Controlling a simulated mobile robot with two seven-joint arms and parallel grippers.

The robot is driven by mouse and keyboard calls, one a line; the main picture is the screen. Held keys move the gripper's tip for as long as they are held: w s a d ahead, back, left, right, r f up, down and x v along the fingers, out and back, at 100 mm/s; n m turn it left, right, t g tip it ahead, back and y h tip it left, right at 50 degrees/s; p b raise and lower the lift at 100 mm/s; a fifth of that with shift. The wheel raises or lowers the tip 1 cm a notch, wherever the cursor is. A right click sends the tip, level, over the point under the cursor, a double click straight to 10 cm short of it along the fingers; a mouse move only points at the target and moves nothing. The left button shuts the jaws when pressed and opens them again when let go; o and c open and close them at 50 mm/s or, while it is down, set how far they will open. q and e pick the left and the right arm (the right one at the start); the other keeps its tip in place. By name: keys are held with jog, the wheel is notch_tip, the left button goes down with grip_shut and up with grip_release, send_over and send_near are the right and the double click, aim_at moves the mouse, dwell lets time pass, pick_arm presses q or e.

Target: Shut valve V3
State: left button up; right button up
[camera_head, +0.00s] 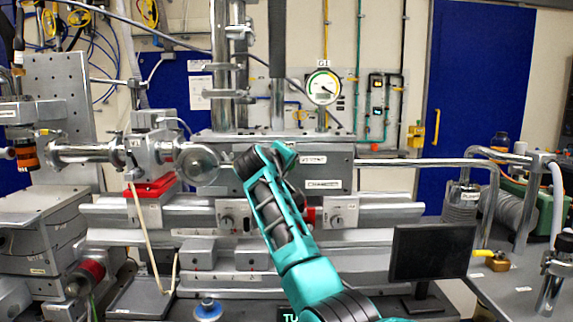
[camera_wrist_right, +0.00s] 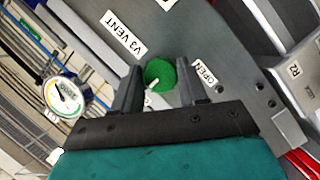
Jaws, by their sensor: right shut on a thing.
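The V3 valve is a round green knob (camera_wrist_right: 160,73) with a white pointer mark, on a grey panel beside a "V3 VENT" label (camera_wrist_right: 123,33). An "OPEN" label (camera_wrist_right: 204,74) is to the right of the knob. The white mark points to the lower left in the wrist view, away from "OPEN". My right gripper (camera_wrist_right: 160,80) is shut on the knob, one dark finger on each side. In the head view my teal right arm reaches up to the grey box (camera_head: 325,168) and hides the knob. My left gripper is not in view.
A round dial gauge (camera_head: 323,87) stands above the box; a gauge (camera_wrist_right: 66,97) also shows in the wrist view. A metal pipe (camera_head: 430,163) runs right from the box. A dark monitor (camera_head: 432,252) stands at right, near the arm. A horizontal beam pipe lies at left.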

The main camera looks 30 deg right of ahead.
jog(key=o, duration=1)
jog(key=shift+o, duration=0.2)
jog(key=b+v, duration=0.1)
jog(key=v, duration=1.2)
jog(key=shift+f, duration=0.15)
